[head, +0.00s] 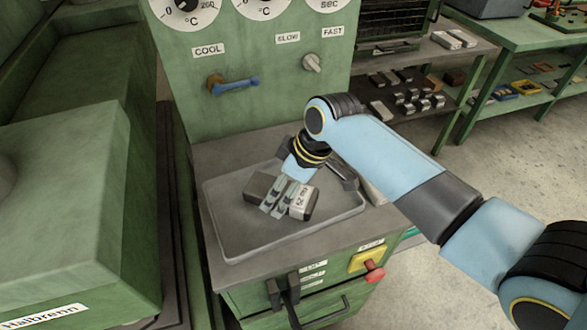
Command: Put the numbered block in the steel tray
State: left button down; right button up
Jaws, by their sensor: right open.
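The numbered block (304,203) is a dark grey block with a pale label that seems to read "No 25". It lies in the shallow grey steel tray (232,242), right of the tray's middle. My right gripper (284,206) reaches down into the tray from above and is open, its fingers in front of the block and hiding its middle part. I cannot tell whether the fingers touch the block. My left gripper is not in view.
The tray rests on a bench top under a green panel with dials, a blue-handled lever (236,85) and a knob (312,62). A yellow and red switch (369,262) sits on the front. Shelves with metal parts stand at the back right. The tray's left side is clear.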

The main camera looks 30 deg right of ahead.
jog(key=v, duration=1)
jog(key=shift+s+d, duration=0.1)
jog(key=shift+s, duration=0.05)
